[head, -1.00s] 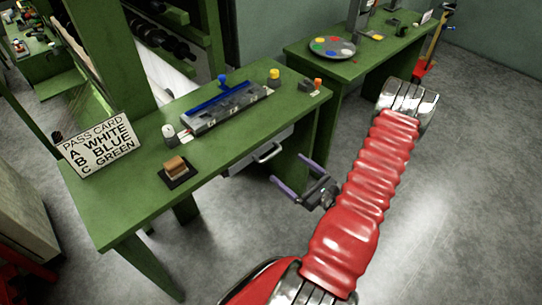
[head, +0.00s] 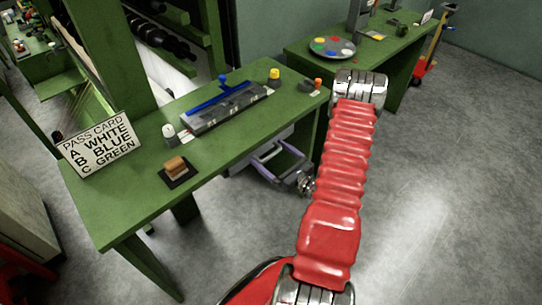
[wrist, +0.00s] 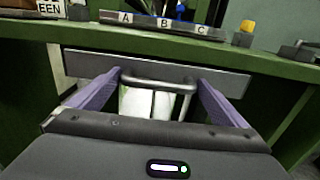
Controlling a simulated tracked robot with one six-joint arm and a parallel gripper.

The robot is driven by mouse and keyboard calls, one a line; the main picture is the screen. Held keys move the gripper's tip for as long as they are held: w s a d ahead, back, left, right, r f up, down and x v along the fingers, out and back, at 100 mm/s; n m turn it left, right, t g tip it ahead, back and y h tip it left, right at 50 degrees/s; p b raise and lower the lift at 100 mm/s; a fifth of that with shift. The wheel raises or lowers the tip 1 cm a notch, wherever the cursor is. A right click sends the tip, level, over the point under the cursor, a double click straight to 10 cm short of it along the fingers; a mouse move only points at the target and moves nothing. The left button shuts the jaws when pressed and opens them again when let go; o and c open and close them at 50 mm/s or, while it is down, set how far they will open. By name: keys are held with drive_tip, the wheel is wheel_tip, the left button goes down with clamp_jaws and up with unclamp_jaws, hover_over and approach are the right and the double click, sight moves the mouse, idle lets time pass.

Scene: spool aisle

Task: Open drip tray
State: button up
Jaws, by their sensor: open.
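The drip tray is a grey drawer front (wrist: 220,78) under the green table, with a metal bar handle (wrist: 155,82) across its middle. It looks shut, though the head view shows little of it. My gripper (wrist: 160,88) is open in front of the tray, its two purple fingers on either side of the handle. I cannot tell whether the fingers touch the handle. In the head view my gripper (head: 272,152) is at the table's front edge and partly covers the tray and handle.
A second green table (head: 385,65) stands behind my arm. The floor to the right is clear.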

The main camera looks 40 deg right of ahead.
drive_tip(key=c, duration=1.2)
